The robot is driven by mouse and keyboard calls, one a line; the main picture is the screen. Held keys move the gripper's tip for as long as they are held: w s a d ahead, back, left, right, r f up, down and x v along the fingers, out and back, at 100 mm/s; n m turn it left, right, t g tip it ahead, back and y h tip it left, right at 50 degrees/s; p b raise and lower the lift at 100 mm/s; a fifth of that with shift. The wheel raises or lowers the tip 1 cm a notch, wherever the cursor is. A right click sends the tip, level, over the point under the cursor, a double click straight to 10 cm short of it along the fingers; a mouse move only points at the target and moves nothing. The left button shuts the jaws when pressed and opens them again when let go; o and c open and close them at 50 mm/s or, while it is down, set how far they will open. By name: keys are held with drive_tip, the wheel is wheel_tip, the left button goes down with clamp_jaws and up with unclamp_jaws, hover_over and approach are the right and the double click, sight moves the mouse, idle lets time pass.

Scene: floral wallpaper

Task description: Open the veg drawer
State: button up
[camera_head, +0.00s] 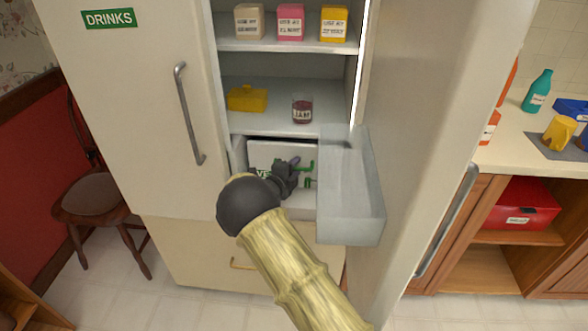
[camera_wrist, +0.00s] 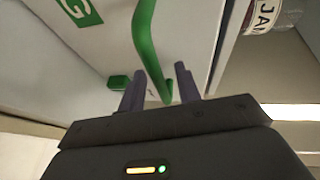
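The veg drawer (camera_head: 270,153) is a white front low inside the open fridge, below the lowest shelf. Part of its green lettering shows, and it also appears in the wrist view (camera_wrist: 185,30). Its green bar handle (camera_head: 310,168) is at the right of the front. In the wrist view the handle (camera_wrist: 148,50) passes between my fingers with visible gaps at its sides. My gripper (camera_wrist: 160,88) is open around the handle's end. In the head view my dark gripper (camera_head: 292,177) and arm hide part of the drawer front.
The open fridge door (camera_head: 420,130) stands at the right, with a clear door bin (camera_head: 350,200) close beside the drawer. A jam jar (camera_head: 302,109) and a yellow butter dish (camera_head: 247,98) sit on the shelf above. A closed drinks door (camera_head: 140,100) is at the left.

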drive_tip(key=shift+w, duration=0.1)
clamp_jaws()
